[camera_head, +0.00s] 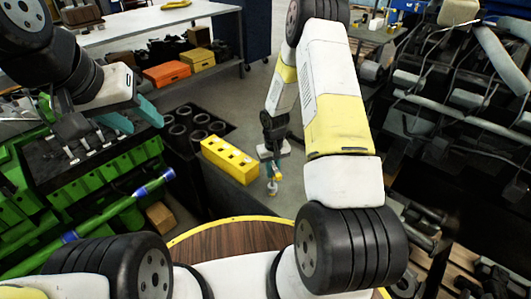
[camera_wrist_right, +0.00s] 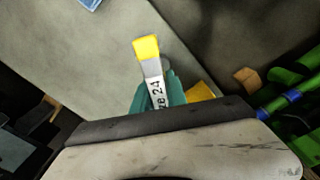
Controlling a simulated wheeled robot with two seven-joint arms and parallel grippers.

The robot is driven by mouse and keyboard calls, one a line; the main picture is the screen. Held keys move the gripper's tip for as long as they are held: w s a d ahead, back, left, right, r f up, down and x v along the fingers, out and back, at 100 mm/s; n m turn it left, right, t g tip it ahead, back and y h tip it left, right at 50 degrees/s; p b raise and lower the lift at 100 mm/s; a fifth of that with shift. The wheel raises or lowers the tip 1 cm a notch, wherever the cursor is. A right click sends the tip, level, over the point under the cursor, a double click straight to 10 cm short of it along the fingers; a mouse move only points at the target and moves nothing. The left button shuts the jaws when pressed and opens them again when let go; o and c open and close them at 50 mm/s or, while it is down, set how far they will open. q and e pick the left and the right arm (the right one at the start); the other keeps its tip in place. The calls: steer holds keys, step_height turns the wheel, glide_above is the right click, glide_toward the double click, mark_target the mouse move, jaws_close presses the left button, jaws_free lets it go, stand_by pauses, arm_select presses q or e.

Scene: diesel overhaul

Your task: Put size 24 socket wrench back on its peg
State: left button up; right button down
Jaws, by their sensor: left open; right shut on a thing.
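The size 24 socket wrench (camera_wrist_right: 152,68) has a yellow end and a grey-white shaft with a label that reads "24". My right gripper (camera_head: 272,168) is shut on it, and its teal fingers (camera_wrist_right: 160,97) sit on both sides of the labelled part. In the head view the wrench (camera_head: 272,187) points down beside the right end of a yellow block (camera_head: 222,152) with several pegs or holes on top. A yellow corner, probably this block (camera_wrist_right: 200,92), shows behind the fingers in the wrist view. My left gripper (camera_head: 138,117) is open and empty at the left.
A black tray with several rings (camera_head: 168,116) lies behind the yellow block. A green engine (camera_head: 90,165) and a green bar with blue bands (camera_head: 115,205) are at the left. A brown box (camera_head: 160,217) is on the floor. Dark engine parts (camera_head: 440,130) fill the right.

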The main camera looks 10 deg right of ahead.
mark_target(273, 164)
steer(key=shift+f, duration=0.15)
steer(key=shift+f, duration=1)
steer(key=c, duration=1.3)
jaws_free()
steer(key=shift+o, duration=0.2)
steer(key=o, duration=0.6)
steer(key=shift+r, duration=4.5)
